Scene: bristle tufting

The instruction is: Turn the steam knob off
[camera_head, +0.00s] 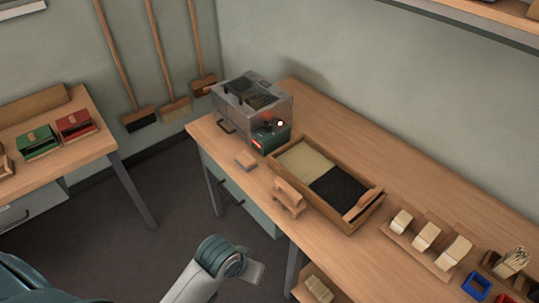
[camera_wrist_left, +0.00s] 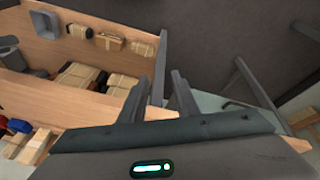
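The steamer (camera_head: 250,100) is a grey metal box at the back left end of the long bench. A dark green control box (camera_head: 272,137) sits at its front right corner, with a lit red display. A small knob with a bright white spot (camera_head: 280,124) shows at the top of this box; its setting is too small to read. My left gripper (camera_wrist_left: 156,80) shows in the left wrist view with its two dark fingers apart and nothing between them. It is away from the steamer, which that view does not show. My right gripper is in neither view.
A wooden tray (camera_head: 366,214) with pale and black bristles lies right of the steamer. A wooden stand (camera_head: 288,196) and small block (camera_head: 246,160) are near the front edge. Brush blocks (camera_head: 425,236) lie further right. Dark floor is open left of the bench.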

